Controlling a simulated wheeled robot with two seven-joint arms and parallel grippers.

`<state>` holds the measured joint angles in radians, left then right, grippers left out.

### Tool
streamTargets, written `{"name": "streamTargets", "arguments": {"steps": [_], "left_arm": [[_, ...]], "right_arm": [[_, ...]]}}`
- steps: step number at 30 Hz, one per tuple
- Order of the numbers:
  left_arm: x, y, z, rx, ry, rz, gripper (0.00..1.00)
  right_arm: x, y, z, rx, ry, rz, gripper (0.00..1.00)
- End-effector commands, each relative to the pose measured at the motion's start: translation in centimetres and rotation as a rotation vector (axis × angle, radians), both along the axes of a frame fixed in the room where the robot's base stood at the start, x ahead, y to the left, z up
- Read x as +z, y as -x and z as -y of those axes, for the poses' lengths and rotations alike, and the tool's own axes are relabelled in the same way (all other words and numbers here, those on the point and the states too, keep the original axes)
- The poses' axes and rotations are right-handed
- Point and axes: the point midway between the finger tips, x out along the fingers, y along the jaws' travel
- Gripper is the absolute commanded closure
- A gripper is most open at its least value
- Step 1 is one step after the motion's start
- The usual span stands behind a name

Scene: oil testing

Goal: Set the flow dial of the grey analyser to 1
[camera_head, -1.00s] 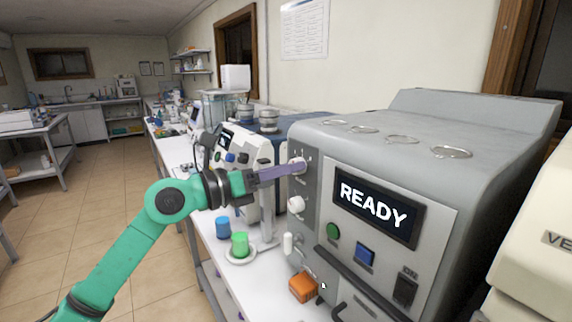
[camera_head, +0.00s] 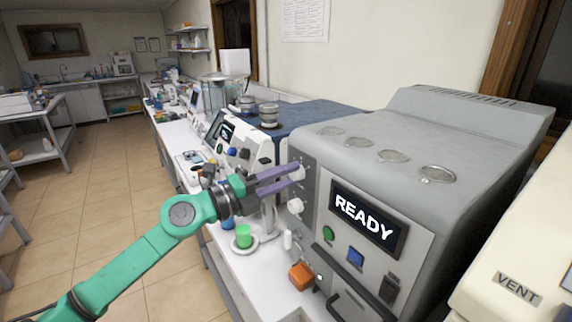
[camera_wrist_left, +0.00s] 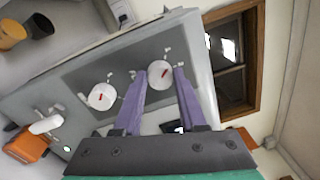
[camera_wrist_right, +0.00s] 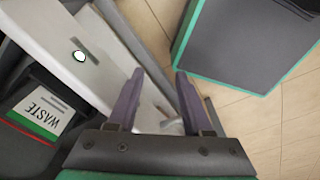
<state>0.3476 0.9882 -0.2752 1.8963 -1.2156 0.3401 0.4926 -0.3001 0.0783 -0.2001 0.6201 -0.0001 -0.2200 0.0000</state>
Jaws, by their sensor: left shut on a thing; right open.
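The grey analyser (camera_head: 400,165) stands at the right with a READY display. Two white dials sit on its left front panel: an upper dial (camera_head: 298,172) and a lower dial (camera_head: 295,206). My left gripper (camera_head: 290,175) is shut on the upper dial, its purple fingers on either side of it. In the left wrist view the held dial (camera_wrist_left: 160,75) shows a red pointer mark between the fingertips. The other dial (camera_wrist_left: 102,96), also red-marked, is free. The dial labels are too small to read. My right gripper (camera_wrist_right: 158,75) is open and empty, away from the analyser.
A cream machine marked VENT (camera_head: 518,287) stands at the right. A WASTE label (camera_wrist_right: 45,110) shows in the right wrist view. Floor is clear at left.

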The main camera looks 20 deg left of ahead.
Motion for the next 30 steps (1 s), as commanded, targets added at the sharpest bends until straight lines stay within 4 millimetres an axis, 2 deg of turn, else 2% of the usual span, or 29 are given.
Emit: {"name": "streamTargets", "arguments": {"steps": [1, 9, 26, 27, 29, 30], "left_arm": [[0.4, 0.0, 0.0, 0.0, 0.023, -0.021, 1.0], [0.1, 0.0, 0.0, 0.0, 0.114, -0.095, 1.0], [-0.1, 0.0, 0.0, 0.0, 0.141, -0.117, 1.0], [-0.1, 0.0, 0.0, 0.0, 0.141, -0.117, 0.52], [-0.1, 0.0, 0.0, 0.0, 0.141, -0.117, 0.29], [-0.1, 0.0, 0.0, 0.0, 0.14, -0.116, 0.29]], "right_arm": [[0.8, 0.0, 0.0, 0.0, 0.0, 0.0, 0.5], [2.0, 0.0, 0.0, 0.0, 0.001, 0.0, 0.5], [2.2, 0.0, 0.2, 0.001, 0.002, -0.001, 0.5], [2.2, 0.0, 0.2, 0.001, 0.002, -0.001, 0.5], [2.2, 0.0, 0.2, 0.001, 0.002, -0.001, 0.5], [2.2, 0.0, 0.2, 0.001, 0.002, -0.001, 0.5]]}}
